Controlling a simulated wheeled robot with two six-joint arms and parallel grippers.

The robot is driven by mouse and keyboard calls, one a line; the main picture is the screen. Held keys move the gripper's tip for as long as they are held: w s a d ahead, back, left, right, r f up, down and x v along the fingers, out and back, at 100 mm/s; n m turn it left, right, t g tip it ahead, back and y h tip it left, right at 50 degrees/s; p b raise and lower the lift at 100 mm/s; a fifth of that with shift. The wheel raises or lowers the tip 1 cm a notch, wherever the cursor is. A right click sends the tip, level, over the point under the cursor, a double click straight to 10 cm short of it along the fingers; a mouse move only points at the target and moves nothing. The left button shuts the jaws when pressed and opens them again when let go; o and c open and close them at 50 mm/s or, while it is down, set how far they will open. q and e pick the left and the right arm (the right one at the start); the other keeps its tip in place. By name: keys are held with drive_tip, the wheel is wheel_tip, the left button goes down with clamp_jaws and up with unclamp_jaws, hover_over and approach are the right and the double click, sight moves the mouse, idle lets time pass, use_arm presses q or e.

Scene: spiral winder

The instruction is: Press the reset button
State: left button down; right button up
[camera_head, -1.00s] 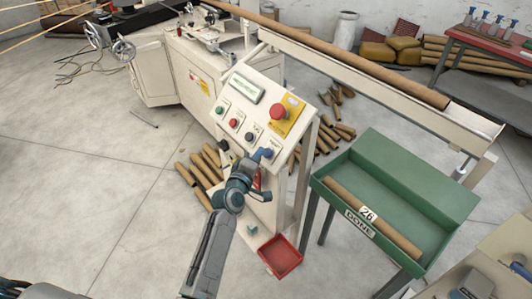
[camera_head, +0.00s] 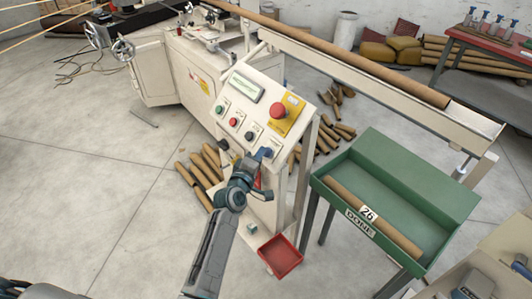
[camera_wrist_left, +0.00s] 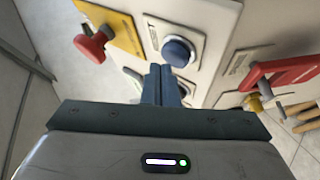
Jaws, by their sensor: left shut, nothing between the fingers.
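The slanted white control panel (camera_head: 262,105) carries a row of buttons and a red mushroom button on a yellow plate. A round blue button (camera_wrist_left: 178,52) on a pale plate shows in the left wrist view, next to the red mushroom button (camera_wrist_left: 92,42). My left gripper (camera_head: 263,155) is at the lower right end of the row. Its closed, empty fingers (camera_wrist_left: 160,75) point at the panel just below the blue button. I cannot tell whether they touch it. My right gripper is out of view.
A green tray (camera_head: 452,207) marked DONE holds a cardboard tube (camera_head: 385,227) to the right. A red bin (camera_head: 280,257) sits below the panel. Loose tubes (camera_head: 205,165) lie on the floor around the machine. Open floor (camera_head: 80,190) lies to the left.

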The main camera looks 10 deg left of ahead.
use_arm(q)
drive_tip(key=shift+w, duration=0.1)
idle(0.4)
drive_tip(key=shift+w+d+f+b, duration=0.2)
drive_tip(key=shift+d+f+b, duration=0.05)
drive_tip(key=shift+f+b, duration=0.05)
idle(0.4)
drive_tip(key=shift+s+a+r+p, duration=0.4)
drive_tip(key=shift+s+r+p, duration=0.15)
drive_tip(key=shift+p, duration=0.1)
idle(0.3)
drive_tip(key=s+a+r+p, duration=0.2)
drive_tip(key=s+r+p, duration=0.1)
drive_tip(key=shift+a+r, duration=0.1)
drive_tip(key=shift+a, duration=0.1)
